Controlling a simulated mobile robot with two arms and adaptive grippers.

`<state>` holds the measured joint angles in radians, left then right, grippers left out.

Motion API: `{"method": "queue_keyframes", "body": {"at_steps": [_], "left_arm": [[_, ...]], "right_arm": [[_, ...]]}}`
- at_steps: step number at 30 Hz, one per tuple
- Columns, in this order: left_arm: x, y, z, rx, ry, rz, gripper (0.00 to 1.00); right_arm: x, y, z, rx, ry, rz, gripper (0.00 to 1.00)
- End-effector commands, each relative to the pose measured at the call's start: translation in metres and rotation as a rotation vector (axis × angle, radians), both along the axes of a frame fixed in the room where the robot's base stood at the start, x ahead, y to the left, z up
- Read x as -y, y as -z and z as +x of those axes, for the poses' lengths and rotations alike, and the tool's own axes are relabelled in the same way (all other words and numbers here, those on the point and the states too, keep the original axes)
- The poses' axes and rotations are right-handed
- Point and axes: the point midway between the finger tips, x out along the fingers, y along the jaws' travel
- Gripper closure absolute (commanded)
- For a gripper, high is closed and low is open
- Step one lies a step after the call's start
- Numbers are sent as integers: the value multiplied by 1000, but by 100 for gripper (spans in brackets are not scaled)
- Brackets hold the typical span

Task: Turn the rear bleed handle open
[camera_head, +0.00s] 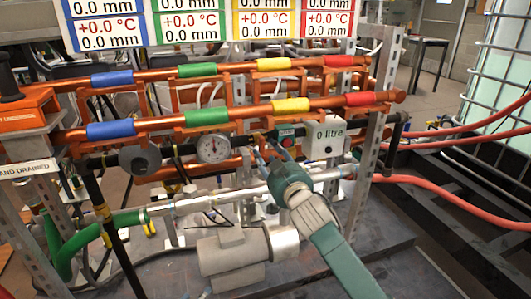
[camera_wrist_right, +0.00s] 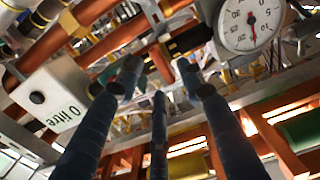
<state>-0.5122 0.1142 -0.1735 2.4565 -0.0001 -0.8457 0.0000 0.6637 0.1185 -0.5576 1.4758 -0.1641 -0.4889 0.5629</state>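My right gripper (camera_head: 266,150) comes in from the lower right in the head view, its blue-grey fingers reaching up toward the dark lower pipe between the dial gauge (camera_head: 213,148) and the white "0 litre" box (camera_head: 325,136). In the right wrist view my right gripper (camera_wrist_right: 163,86) shows several long fingers spread apart with nothing clearly held between them. The fingertips point at the orange and dark pipework; I cannot tell if they touch it. I cannot pick out the rear bleed handle with certainty; it may be small or hidden behind the pipes and fingers. My left gripper is not in view.
Orange pipes with blue, green, yellow and red bands (camera_head: 207,70) run across the rack. A metal upright (camera_head: 377,145) stands right of the box. A silver pipe (camera_head: 200,202) and grey motor (camera_head: 230,252) lie below. Red hoses (camera_head: 450,200) cross at right.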

Motion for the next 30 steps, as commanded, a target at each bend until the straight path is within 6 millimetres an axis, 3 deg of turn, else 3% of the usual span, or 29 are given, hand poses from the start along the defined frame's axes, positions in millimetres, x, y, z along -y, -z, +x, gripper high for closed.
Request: {"method": "queue_keyframes", "body": {"at_steps": [10, 21, 27, 30], "left_arm": [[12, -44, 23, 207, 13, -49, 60], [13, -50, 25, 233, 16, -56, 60], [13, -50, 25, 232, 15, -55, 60], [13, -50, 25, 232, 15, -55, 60]], "right_arm": [[-10, 0, 30, 0, 0, 0, 61], [-11, 0, 33, 0, 0, 1, 61], [-11, 0, 33, 0, 0, 1, 99], [-11, 0, 33, 0, 0, 1, 100]]}}
